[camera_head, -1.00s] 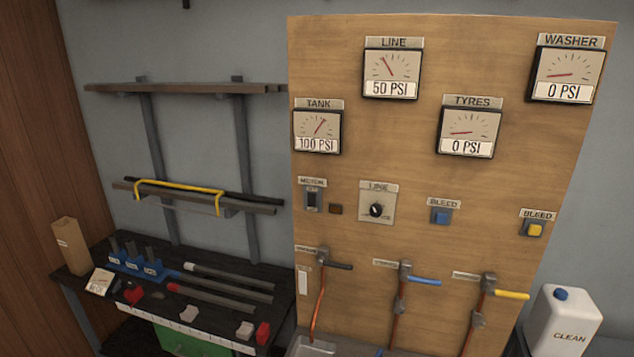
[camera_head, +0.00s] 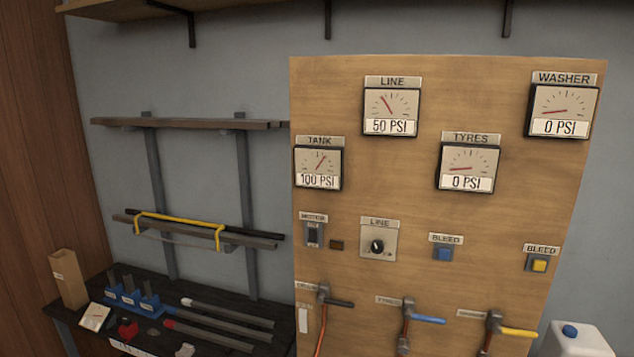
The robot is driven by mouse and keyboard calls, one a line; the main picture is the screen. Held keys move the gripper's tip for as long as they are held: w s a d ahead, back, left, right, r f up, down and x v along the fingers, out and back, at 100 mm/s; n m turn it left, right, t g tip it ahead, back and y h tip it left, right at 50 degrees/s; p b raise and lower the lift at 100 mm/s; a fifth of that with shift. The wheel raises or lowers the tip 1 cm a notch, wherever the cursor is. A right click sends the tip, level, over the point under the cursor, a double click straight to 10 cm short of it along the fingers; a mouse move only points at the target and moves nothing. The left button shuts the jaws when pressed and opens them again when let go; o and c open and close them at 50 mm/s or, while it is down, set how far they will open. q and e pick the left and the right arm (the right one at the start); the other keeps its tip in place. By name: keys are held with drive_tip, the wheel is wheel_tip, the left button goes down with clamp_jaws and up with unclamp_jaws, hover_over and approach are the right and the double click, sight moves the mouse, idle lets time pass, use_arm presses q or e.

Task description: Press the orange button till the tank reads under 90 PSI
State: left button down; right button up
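The tank gauge (camera_head: 318,164) on the wooden panel (camera_head: 400,210) reads 100 PSI. No orange button is clearly visible. The panel carries a blue button (camera_head: 443,254) under a BLEED label and a yellow button (camera_head: 539,265) under another BLEED label. Below the tank gauge are a dark motor switch (camera_head: 313,234) and a small dark brown square (camera_head: 337,245). Neither of my grippers shows in the head view.
The line gauge (camera_head: 391,107) reads 50 PSI; the tyres gauge (camera_head: 467,164) and washer gauge (camera_head: 562,108) read 0 PSI. A line knob (camera_head: 377,246) and black, blue and yellow valve handles sit lower. A cluttered bench (camera_head: 272,318) stands left, a white jug (camera_head: 577,342) right.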

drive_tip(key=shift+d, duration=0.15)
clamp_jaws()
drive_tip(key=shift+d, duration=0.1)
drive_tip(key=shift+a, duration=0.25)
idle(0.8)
